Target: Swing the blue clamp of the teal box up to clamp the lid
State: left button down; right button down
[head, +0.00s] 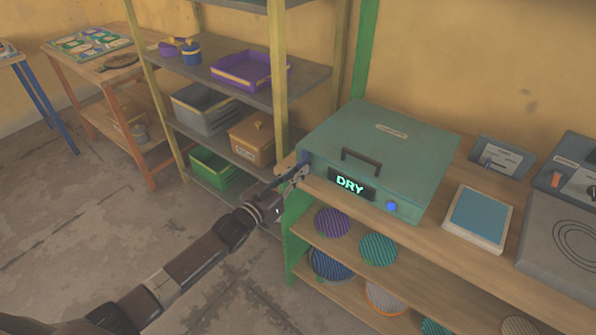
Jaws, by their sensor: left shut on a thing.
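The teal box (420,192) stands on the wooden bench at the centre right. Its lid (345,122) looks closed, with a dark handle on top. The front carries a lit "DRY" sign (350,187) and a round blue button (391,206). The blue clamp (305,157) shows as a small blue piece at the box's left front corner, mostly hidden. My left gripper (296,170) is at that corner and is shut on the blue clamp. The exact contact is small and partly hidden. My right gripper is not in view.
A blue-topped pad (478,219), a small grey panel (500,158) and a grey plate device (565,240) stand right of the box. Ribbed discs (332,222) lie on the shelves below. A shelf rack with bins (205,108) stands left; the floor at left is clear.

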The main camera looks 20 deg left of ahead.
pick_arm(q)
jog(key=shift+f+m, duration=0.1)
jog(key=shift+m, duration=0.6)
jog(key=c, duration=2)
grip_release()
jog(key=shift+s, duration=0.1)
jog(key=v, duration=1.2)
